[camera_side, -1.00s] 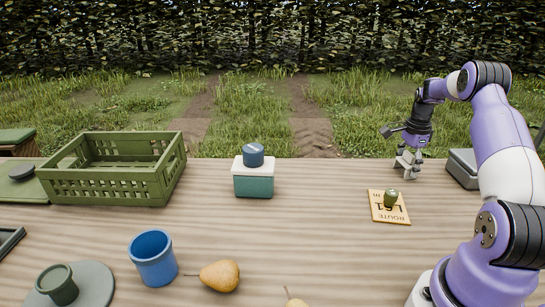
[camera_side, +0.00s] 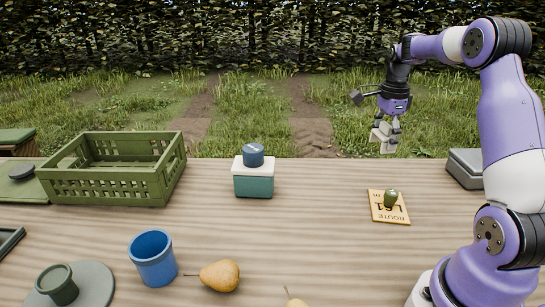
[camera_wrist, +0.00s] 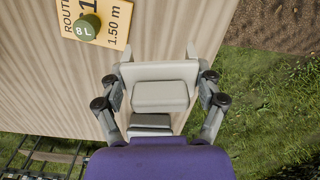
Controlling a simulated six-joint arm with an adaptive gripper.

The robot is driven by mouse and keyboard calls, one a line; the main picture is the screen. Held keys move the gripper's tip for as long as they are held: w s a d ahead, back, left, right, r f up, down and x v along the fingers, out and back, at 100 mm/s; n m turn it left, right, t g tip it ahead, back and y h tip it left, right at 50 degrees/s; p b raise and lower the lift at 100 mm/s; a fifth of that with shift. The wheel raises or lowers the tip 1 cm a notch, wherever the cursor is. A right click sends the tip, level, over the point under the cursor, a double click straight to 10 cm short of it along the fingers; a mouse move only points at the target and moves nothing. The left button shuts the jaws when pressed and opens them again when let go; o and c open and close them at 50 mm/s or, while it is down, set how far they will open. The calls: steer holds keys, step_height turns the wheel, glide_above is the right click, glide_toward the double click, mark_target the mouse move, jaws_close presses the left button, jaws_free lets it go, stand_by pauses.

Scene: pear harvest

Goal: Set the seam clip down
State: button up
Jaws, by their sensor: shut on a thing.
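My gripper (camera_side: 387,136) is shut on a pale grey, blocky piece, which I take to be the seam clip (camera_side: 380,139). In the side view it hangs in the air, against the grass behind the table's far edge. In the wrist view the clip (camera_wrist: 160,72) spans between the two fingers, over the edge of the table, with grass showing to its right. It is clear of any surface in the side view.
A yellow route card (camera_side: 385,214) with a small green weight (camera_side: 391,198) lies on the striped table (camera_side: 300,240). A grey box (camera_side: 465,170) stands to the right. A teal box (camera_side: 253,184), green crate (camera_side: 110,190), blue cup (camera_side: 153,260) and pear (camera_side: 220,276) are farther left.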

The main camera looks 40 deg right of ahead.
steer(key=w+a+m, duration=0.1)
steer(key=w+a, duration=0.1)
steer(key=a, duration=1.1)
steer(key=w+a+m, duration=0.1)
steer(key=w+a, duration=0.1)
steer(key=a, duration=1.1)
glide_above(319, 196)
step_height(319, 196, down, 6)
steer(key=shift+f, duration=2)
steer(key=shift+f, duration=0.2)
steer(key=o, duration=0.9)
